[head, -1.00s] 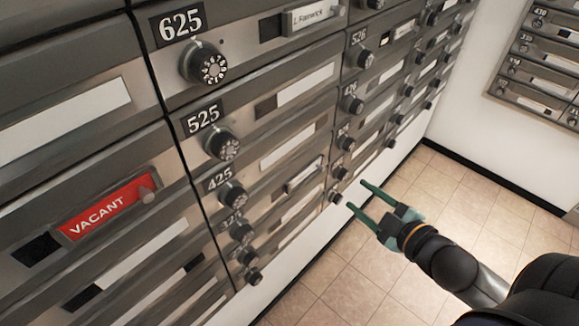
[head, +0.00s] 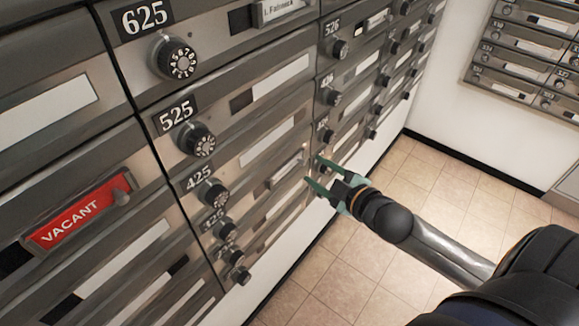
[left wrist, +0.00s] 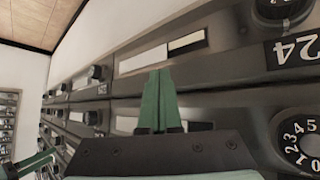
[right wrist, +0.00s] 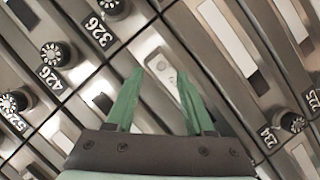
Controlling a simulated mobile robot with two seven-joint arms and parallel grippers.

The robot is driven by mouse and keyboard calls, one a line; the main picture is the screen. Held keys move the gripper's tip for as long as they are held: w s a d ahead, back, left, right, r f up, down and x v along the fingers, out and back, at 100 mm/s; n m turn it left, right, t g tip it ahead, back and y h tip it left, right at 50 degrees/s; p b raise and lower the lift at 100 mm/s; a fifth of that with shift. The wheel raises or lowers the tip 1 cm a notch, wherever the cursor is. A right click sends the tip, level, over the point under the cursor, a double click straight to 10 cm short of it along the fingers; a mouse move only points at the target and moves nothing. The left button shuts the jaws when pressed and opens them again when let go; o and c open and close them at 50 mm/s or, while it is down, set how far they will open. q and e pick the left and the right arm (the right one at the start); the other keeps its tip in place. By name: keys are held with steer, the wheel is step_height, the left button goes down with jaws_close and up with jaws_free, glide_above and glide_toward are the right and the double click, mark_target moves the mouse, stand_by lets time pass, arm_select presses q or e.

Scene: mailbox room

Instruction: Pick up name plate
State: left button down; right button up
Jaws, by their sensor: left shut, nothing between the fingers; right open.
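A silver name plate holder (head: 287,170) sits on a mailbox door in the head view, right of dial 425. In the right wrist view a silver plate with a small knob (right wrist: 161,70) lies between and beyond my fingertips. My right gripper (head: 312,170) is open and empty, just right of the holder in the head view. Its two green fingers (right wrist: 157,88) point at the mailbox wall; whether they touch it I cannot tell. My left gripper (left wrist: 161,72) is shut and empty, before a mailbox front. It is not in the head view. A red VACANT plate (head: 78,217) is on the left.
Mailbox doors with dials (head: 180,58) fill the wall. Another name plate (head: 281,10) is at the top. More mailboxes (head: 530,50) hang on the far wall. The tiled floor (head: 420,185) is clear. A green finger (left wrist: 33,163) shows in the left wrist view.

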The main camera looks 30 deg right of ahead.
mark_target(305, 163)
steer(key=shift+x, duration=1.85)
steer(key=shift+a, duration=0.15)
jaws_close()
